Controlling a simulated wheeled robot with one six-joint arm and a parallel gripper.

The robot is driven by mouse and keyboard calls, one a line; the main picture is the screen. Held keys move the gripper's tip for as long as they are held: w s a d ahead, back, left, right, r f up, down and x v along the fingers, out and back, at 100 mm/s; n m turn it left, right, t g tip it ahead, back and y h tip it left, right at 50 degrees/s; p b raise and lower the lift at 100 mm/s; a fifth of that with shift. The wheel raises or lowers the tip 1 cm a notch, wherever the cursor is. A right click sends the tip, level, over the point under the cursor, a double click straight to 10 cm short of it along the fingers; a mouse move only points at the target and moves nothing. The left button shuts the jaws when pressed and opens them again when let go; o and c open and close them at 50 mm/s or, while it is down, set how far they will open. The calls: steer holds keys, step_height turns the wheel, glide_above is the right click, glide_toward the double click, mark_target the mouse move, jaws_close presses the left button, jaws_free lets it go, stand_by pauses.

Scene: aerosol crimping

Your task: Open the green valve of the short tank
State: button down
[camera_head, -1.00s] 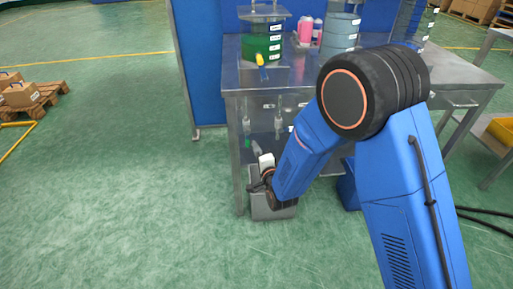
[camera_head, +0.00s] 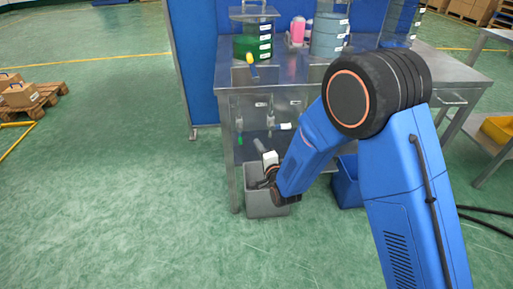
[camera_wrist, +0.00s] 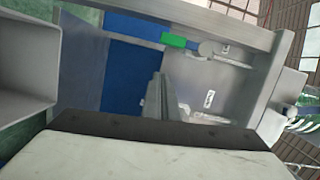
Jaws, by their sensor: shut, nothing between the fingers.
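A short tank of green liquid (camera_head: 252,47) stands on the steel table, with a yellow-handled tap at its front. A small green valve handle (camera_head: 240,140) shows below the tabletop at the left. A green handle also shows in the wrist view (camera_wrist: 174,41), on a metal fitting near the top, apart from my fingers. My gripper (camera_wrist: 158,88) is shut and empty, below and left of that handle in the wrist view. In the head view my wrist is low in front of the table, over a grey bin; the fingertips are hard to make out there.
The grey bin (camera_head: 262,204) stands on the floor by the table's front left leg, close to my wrist. A blue bin (camera_head: 347,186) is under the table. The steel table (camera_head: 300,72) also bears larger tanks and a pink bottle (camera_head: 297,29).

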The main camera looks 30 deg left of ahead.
steer(key=v, duration=0.9)
steer(key=shift+a+f, duration=0.1)
steer(key=w+d+r+n+h, duration=0.1)
steer(key=w+d+r+h, duration=0.1)
steer(key=w+d+r, duration=0.3)
steer(key=w+d+r+n+h, duration=0.1)
steer(key=w+d+r+h, duration=0.15)
steer(key=d, duration=0.55)
steer(key=s+d+r+n+g+h, duration=0.15)
steer(key=d+r, duration=0.25)
steer(key=d, duration=0.5)
steer(key=s+d+r+g+h, duration=0.15)
steer(key=d+r, duration=0.25)
steer(key=d, duration=0.5)
steer(key=s+d+r+n+g+h, duration=0.1)
steer(key=s+d+r+h, duration=0.1)
steer(key=s+d, duration=0.4)
steer(key=s+d+r+n+h, duration=0.1)
steer(key=s+d, duration=0.3)
steer(key=d, duration=0.5)
steer(key=s+d+g, duration=0.1)
steer(key=s+d, duration=0.2)
steer(key=s, duration=0.3)
steer(key=s+d+n+g+h, duration=0.1)
steer(key=s+d, duration=0.2)
steer(key=s, duration=0.3)
steer(key=s+d+r+n+g+h, duration=0.1)
steer(key=s+d, duration=0.3)
steer(key=s, duration=0.3)
steer(key=shift+g, duration=0.3)
